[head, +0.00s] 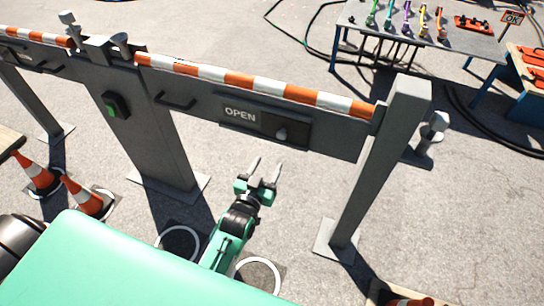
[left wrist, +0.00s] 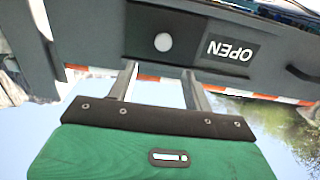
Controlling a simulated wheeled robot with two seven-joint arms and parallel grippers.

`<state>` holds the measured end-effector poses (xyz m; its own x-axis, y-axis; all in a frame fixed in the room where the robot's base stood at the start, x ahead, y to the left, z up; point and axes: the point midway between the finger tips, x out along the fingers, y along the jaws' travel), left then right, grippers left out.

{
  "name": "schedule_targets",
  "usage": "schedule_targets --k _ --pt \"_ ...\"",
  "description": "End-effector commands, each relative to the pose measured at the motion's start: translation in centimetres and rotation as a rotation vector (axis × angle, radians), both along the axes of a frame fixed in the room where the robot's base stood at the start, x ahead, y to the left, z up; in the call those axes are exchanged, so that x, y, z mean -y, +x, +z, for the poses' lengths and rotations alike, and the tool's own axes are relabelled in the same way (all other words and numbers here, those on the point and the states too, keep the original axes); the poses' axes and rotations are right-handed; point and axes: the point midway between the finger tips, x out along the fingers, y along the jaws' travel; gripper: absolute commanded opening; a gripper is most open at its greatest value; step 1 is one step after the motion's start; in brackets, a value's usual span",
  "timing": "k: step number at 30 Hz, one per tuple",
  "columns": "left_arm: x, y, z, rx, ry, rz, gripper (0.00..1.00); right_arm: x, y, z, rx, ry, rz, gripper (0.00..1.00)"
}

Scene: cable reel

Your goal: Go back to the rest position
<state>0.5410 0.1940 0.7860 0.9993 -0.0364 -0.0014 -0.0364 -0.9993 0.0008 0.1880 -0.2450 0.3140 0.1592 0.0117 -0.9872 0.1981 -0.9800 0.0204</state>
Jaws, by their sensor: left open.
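My left gripper (head: 265,172) is open and empty, with its two grey fingers apart. It is in front of and below the barrier's grey panel, apart from it in the head view. The left wrist view shows the same gripper (left wrist: 160,85) pointing at the panel, which appears upside down there. The panel carries an OPEN sign (head: 240,114) and a round knob (head: 281,134). The knob also shows in the left wrist view (left wrist: 163,42), beyond and between the fingers. My right gripper is not in view.
The orange-and-white striped barrier (head: 240,80) runs between grey posts, with an end post (head: 385,160) at right. Traffic cones (head: 82,195) stand at left. A grey table (head: 410,35) with coloured tools is at the back right. Cables lie on the paving around it.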

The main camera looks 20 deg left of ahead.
Motion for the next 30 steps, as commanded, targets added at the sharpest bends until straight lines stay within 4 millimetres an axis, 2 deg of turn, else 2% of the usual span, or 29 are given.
schedule_targets --k 6,23,26,29,30 --pt "0.0 -1.4 0.1 0.001 0.000 0.000 0.51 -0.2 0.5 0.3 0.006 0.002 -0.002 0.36" --pt "0.0 -1.5 0.0 -0.002 0.000 -0.001 0.51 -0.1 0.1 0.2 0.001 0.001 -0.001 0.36" --pt "0.3 -1.6 -1.6 -0.038 0.002 -0.009 0.51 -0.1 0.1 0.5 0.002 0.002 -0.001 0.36" --pt "0.9 -2.1 -5.9 -0.134 0.009 -0.028 0.51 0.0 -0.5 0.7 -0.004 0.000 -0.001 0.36" --pt "1.2 -2.6 -8.3 -0.189 0.013 -0.039 0.51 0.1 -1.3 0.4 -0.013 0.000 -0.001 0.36"
